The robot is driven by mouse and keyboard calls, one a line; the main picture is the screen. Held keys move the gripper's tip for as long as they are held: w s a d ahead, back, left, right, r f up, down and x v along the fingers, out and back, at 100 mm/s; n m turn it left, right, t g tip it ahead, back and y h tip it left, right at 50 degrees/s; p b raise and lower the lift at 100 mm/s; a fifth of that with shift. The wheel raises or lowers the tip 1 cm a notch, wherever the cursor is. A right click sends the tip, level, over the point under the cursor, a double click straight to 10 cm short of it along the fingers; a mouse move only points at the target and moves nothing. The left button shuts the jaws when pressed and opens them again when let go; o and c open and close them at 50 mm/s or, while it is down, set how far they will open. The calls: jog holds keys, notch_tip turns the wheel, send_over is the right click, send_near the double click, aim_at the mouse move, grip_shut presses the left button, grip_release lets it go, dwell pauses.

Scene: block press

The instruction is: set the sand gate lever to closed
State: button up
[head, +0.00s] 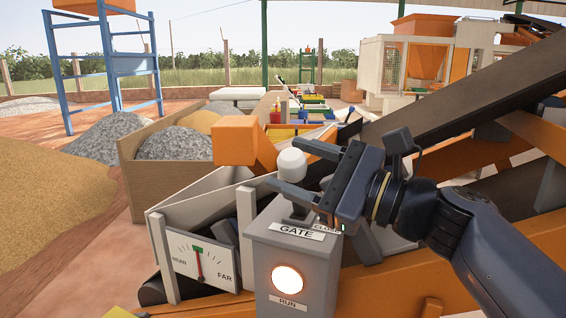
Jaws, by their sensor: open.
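The sand gate lever shows as a white round knob (291,164) above a grey control box (262,262). The box carries a "GATE" label (297,232), and a second label beside it is partly covered by my gripper and seems to read "CLOSE". My gripper (287,166) is open, its two dark fingers pointing left. One finger is above the knob in the picture and the other below it, so the knob shows between them. I cannot tell whether either finger touches it. The lever's stem and base are mostly hidden behind the lower finger.
A lit "RUN" lamp (287,280) is on the box front. A NEAR/FAR dial (201,262) with a red needle is to its left. An orange block (235,140) and a dark conveyor (450,95) are close behind. Sand (50,195) and gravel (172,145) lie left.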

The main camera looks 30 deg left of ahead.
aim_at(281, 160)
jog(key=d+f, duration=0.1)
jog(key=d, duration=0.6)
jog(key=shift+d, duration=0.4)
jog(key=shift+s, duration=0.1)
jog(key=a, duration=0.3)
jog(key=a+r, duration=0.1)
jog(key=a, duration=0.6)
jog(key=shift+a+r+p, duration=0.25)
jog(key=shift+a+p, duration=0.05)
jog(key=shift+a, duration=0.1)
jog(key=shift+w, duration=0.2)
jog(key=shift+d, duration=0.1)
